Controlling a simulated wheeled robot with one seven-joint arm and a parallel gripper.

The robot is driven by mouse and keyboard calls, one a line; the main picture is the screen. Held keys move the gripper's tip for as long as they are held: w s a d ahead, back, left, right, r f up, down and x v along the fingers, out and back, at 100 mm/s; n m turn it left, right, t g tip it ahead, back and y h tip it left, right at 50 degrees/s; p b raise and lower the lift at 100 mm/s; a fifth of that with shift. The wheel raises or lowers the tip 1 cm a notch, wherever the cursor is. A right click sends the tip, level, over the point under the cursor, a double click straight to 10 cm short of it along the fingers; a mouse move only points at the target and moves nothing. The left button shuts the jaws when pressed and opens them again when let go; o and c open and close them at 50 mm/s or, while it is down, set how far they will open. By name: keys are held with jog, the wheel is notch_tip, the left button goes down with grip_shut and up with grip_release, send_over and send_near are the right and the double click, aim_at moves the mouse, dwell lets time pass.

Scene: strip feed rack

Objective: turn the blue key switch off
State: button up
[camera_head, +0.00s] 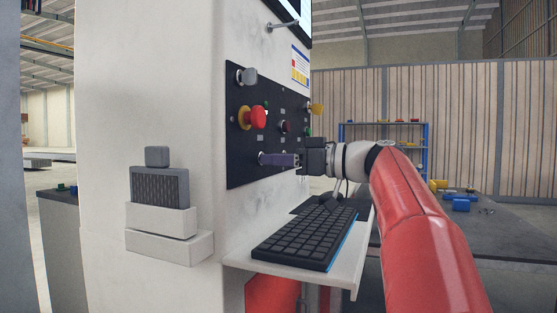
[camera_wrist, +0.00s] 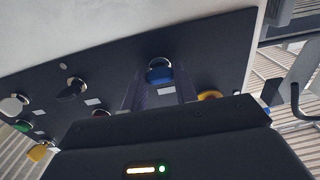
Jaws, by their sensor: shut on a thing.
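The blue key switch (camera_wrist: 159,74) sits in a silver collar on the dark control panel in the wrist view. My gripper (camera_wrist: 161,88) has a finger on each side of it and is shut on it. In the head view my gripper (camera_head: 272,159) reaches in from the right to the lower part of the panel (camera_head: 240,172). Its fingers mostly hide the switch there. I cannot tell which position the switch is turned to.
A red mushroom button (camera_head: 256,117) on a yellow base and a grey knob (camera_head: 247,76) are above on the panel. A yellow knob (camera_head: 316,109) is to the right. A keyboard (camera_head: 307,236) on a white shelf (camera_head: 343,277) lies just below my gripper.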

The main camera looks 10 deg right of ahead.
jog(key=shift+m, duration=0.3)
jog(key=shift+m+p, duration=4.1)
jog(key=shift+m, duration=4.4)
jog(key=o, duration=1)
jog(key=shift+d, duration=0.1)
